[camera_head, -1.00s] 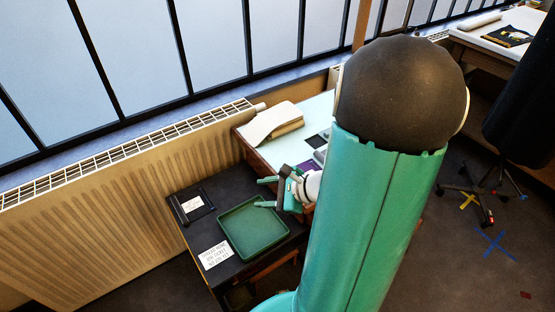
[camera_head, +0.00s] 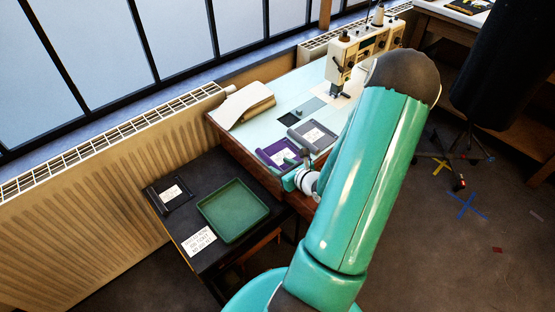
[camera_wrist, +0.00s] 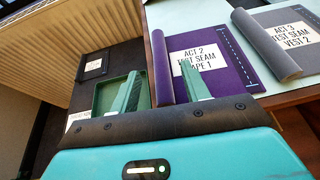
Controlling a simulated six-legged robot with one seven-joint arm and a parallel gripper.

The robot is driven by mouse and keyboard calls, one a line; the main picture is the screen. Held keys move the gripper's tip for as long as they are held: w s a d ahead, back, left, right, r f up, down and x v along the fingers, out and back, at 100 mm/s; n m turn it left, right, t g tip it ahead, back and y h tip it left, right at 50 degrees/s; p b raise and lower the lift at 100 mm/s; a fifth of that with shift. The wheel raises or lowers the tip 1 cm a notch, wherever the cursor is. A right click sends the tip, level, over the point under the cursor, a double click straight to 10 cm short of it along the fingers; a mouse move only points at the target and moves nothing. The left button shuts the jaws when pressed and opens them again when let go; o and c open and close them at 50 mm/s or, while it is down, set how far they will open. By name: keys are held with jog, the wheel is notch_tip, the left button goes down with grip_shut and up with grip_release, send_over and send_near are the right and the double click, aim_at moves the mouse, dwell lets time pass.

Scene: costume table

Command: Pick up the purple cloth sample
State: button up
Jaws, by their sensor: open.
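The purple cloth sample (camera_head: 275,155) lies on the pale table, near its left front edge. In the wrist view the purple cloth sample (camera_wrist: 238,72) has a raised, rolled left edge, a dashed seam line and a white label reading "ACT 2 TEST SEAM", partly covered by a finger. My gripper (camera_head: 294,167) is open and empty at the sample's near side. In the wrist view my gripper (camera_wrist: 161,68) shows its two green fingers on either side of the rolled edge in the picture. I cannot tell whether they touch the cloth or how high they are.
A grey sample (camera_head: 312,133) labelled "ACT 3" lies right of the purple one. A sewing machine (camera_head: 362,52) stands behind. A cream object (camera_head: 243,104) lies at the table's left. A green tray (camera_head: 233,211) sits on a lower dark table (camera_head: 187,222), beside a radiator (camera_head: 95,190).

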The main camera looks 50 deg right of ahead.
aim_at(270, 160)
jog(key=shift+x, duration=2.8)
jog(key=shift+s+f, duration=0.1)
grip_shut()
